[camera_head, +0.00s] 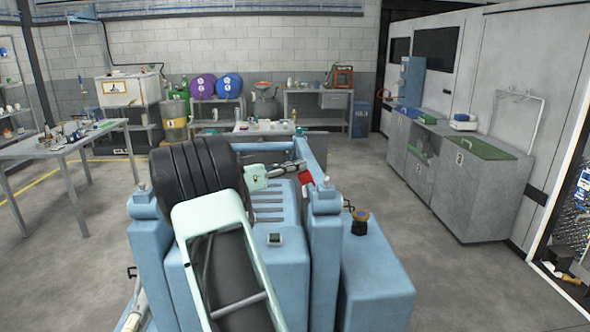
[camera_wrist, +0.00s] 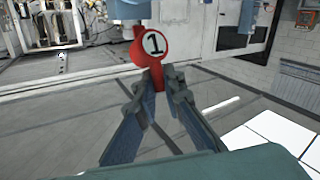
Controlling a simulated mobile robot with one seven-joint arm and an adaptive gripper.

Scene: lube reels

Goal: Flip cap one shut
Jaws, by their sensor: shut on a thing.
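Cap one is a red flap with a round white label reading "1" (camera_wrist: 153,44) in the wrist view. My gripper (camera_wrist: 160,78) has both fingertips closed on the lower red part of the cap, below the label. In the head view my gripper (camera_head: 291,167) reaches to the right, and a small red piece (camera_head: 306,178) shows just past its tips. What the cap is hinged to, and whether it stands open or lies shut, I cannot tell from these views.
A purple reel (camera_head: 203,86) and a blue reel (camera_head: 229,86) stand at the back wall. A workbench (camera_head: 80,140) is at the left. Grey cabinets (camera_head: 470,195) line the right side. The floor (camera_head: 385,165) between is clear.

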